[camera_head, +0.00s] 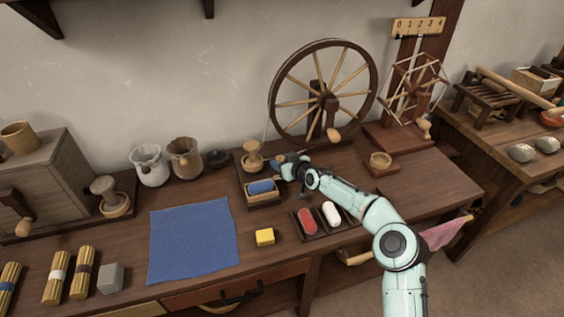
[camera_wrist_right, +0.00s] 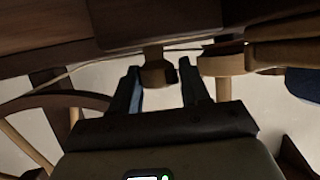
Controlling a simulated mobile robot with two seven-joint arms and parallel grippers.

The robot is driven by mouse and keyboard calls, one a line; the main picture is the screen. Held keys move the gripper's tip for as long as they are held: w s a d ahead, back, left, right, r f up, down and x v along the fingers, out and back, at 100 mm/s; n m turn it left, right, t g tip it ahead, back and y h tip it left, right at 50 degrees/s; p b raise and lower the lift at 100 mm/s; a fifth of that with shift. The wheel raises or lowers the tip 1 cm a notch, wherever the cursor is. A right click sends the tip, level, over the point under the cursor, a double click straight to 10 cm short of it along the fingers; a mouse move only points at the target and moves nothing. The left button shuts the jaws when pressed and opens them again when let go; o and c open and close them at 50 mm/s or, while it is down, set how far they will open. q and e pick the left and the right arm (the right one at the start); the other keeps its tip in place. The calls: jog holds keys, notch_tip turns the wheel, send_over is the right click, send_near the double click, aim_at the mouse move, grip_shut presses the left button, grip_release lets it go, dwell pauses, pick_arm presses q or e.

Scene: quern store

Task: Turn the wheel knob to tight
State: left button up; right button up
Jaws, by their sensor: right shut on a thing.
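The spinning wheel (camera_head: 324,92) stands upright at the back of the bench, with a wooden handle (camera_head: 334,134) low on its right side. My right gripper (camera_head: 280,165) is at the front left of the wheel, by the spindle end of its base. In the right wrist view, a small wooden knob (camera_wrist_right: 156,73) sits between the two fingers of my right gripper (camera_wrist_right: 160,85), which is shut on it. In the head view the gripper hides this knob. I see no marking for tight. My left gripper is not in view.
A tray with a blue roll (camera_head: 261,187) lies just below the gripper. A dark tray holds a red piece (camera_head: 307,221) and a white piece (camera_head: 331,213). A blue cloth (camera_head: 194,242) covers the left front.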

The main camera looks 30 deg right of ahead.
jog(key=shift+d+r, duration=0.1)
jog(key=shift+d, duration=0.2)
jog(key=shift+c, duration=0.6)
jog(key=o, duration=1)
jog(key=shift+a, duration=0.1)
jog(key=shift+o, duration=0.2)
